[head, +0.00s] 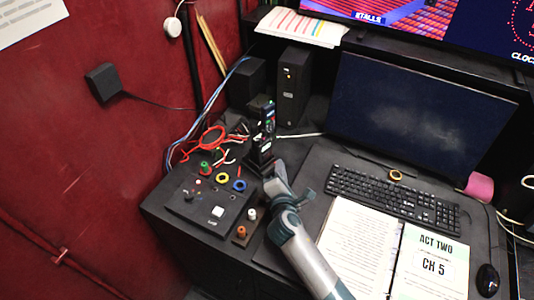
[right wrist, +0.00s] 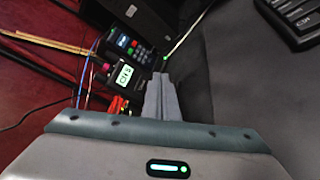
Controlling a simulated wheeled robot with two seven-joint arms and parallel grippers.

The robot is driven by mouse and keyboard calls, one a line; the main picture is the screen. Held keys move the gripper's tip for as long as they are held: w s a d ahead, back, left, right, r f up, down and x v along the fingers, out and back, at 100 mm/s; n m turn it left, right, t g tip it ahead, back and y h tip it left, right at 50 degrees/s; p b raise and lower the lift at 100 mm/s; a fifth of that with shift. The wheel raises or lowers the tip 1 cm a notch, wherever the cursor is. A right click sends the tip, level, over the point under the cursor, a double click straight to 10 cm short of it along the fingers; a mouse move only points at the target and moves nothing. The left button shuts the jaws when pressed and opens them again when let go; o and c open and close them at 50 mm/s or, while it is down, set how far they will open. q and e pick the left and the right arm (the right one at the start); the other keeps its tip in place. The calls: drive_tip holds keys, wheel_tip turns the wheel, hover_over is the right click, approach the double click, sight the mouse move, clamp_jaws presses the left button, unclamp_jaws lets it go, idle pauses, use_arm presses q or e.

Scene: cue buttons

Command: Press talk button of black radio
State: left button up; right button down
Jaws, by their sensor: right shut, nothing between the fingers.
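A black radio (head: 268,118) stands upright in a dark holder (head: 262,160) on the desk, behind the control panel. In the right wrist view, a black device with a small lit display (right wrist: 123,76) and another with a lit screen and keys (right wrist: 127,46) show just left of and beyond the fingertips. I cannot tell the talk button apart. My right gripper (head: 270,172) is shut and empty, close to the foot of the radio. Its fingers (right wrist: 160,82) point toward the devices; whether they touch anything is unclear. My left gripper is not in view.
A black control panel (head: 211,204) with coloured knobs and a white button lies left of my right arm. Loose red cables (head: 208,135) lie behind it.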

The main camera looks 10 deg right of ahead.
drive_tip(key=shift+s+d+p, duration=0.35)
drive_tip(key=shift+s+d, duration=0.45)
drive_tip(key=shift+s, duration=0.2)
idle(0.3)
